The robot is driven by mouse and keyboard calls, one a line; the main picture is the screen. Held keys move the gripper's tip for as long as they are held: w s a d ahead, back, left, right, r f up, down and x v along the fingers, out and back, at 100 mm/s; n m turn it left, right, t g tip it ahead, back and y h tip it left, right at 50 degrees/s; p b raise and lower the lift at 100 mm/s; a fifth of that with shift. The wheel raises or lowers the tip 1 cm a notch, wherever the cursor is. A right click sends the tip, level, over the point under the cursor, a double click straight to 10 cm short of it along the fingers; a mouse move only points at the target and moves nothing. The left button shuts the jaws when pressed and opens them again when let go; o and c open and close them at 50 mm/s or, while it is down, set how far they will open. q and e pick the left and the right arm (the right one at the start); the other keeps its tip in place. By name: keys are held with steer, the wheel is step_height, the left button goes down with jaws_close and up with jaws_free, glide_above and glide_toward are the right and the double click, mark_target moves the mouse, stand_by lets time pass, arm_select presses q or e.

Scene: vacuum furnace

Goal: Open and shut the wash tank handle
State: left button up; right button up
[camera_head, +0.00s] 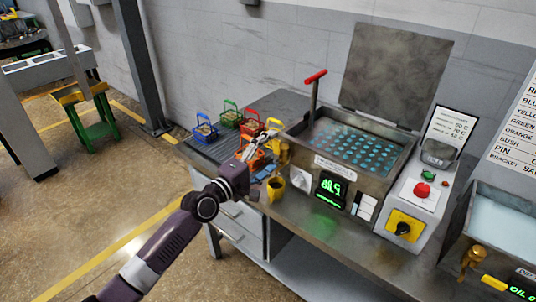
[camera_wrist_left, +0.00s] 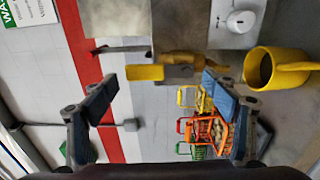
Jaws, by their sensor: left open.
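The wash tank (camera_head: 336,165) is a steel box with its grey lid (camera_head: 397,72) standing up and a perforated blue-lit inside. A lever with a red grip (camera_head: 316,76) stands upright at its back left. On its left side is a brass valve (camera_head: 284,152) with a yellow handle (camera_head: 272,124). The left wrist view shows the yellow handle (camera_wrist_left: 145,72) and brass valve (camera_wrist_left: 186,66) ahead of the fingers. My left gripper (camera_head: 255,163) is open and empty, left of the tank. The handle appears between its fingers (camera_wrist_left: 158,84) but not visibly gripped. My right gripper is out of view.
A yellow mug (camera_head: 275,187) stands in front of the valve, close to my left gripper. Blue (camera_head: 204,131), green (camera_head: 230,115) and other coloured baskets stand on the bench behind it. A control box (camera_head: 418,205) with a red button is right of the tank.

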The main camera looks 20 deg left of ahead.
arm_select(q)
steer(key=v, duration=1.2)
